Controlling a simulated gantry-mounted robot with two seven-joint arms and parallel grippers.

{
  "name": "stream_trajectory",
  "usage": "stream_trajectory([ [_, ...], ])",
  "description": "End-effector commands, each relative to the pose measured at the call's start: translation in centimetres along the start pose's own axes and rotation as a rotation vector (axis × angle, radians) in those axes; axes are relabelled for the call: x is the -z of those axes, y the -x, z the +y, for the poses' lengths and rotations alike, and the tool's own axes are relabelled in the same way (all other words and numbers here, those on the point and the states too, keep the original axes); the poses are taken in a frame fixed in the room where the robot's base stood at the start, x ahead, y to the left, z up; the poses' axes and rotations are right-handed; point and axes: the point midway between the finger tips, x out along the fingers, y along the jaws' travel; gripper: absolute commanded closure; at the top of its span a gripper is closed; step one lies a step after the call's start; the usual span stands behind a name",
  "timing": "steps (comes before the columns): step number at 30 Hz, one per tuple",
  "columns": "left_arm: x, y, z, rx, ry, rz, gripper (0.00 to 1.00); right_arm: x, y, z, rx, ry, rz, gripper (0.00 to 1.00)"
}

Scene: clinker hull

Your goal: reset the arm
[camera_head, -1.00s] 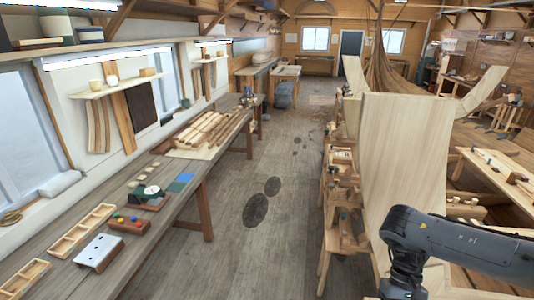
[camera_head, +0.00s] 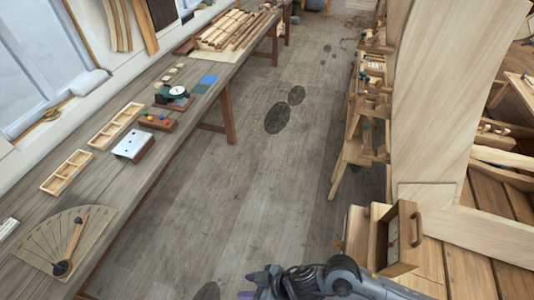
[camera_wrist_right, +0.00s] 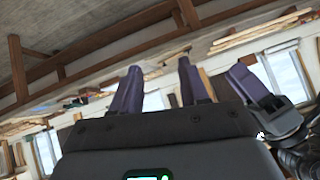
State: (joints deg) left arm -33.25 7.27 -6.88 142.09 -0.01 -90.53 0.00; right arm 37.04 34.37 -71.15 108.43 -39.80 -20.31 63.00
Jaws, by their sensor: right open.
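My right arm comes in at the bottom of the head view, dark grey, and my right gripper (camera_head: 254,285) points left there, low over the floor gap beside the bench. In the right wrist view the two purple fingers of my right gripper (camera_wrist_right: 160,68) stand apart with nothing between them. My left gripper does not show in the head view. A dark purple and grey part (camera_wrist_right: 250,82) at the right of the wrist view looks like part of my other arm; its jaws cannot be made out.
A long workbench (camera_head: 150,185) runs along the left with trays (camera_head: 115,125), a white-topped block (camera_head: 133,145) and a fan-shaped board (camera_head: 60,240). A wooden box with a handle (camera_head: 402,238) stands close to my right arm.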

Motion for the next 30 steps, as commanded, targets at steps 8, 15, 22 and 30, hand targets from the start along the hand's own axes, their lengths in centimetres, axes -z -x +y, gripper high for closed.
stream_trajectory([
  [8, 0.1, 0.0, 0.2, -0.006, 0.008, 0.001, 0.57, 0.4, 5.4, 4.0, -0.406, -0.045, 0.092, 0.56],
  [15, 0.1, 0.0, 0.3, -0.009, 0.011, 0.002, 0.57, -7.7, 14.6, 7.6, -0.728, -0.185, -0.13, 0.56],
  [22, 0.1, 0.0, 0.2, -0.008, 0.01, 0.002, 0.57, -16.0, 22.5, 6.9, -0.86, -0.307, -0.408, 0.56],
  [30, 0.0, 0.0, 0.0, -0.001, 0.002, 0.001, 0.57, -22.4, 29.1, 3.5, -0.884, -0.424, -0.664, 0.56],
])
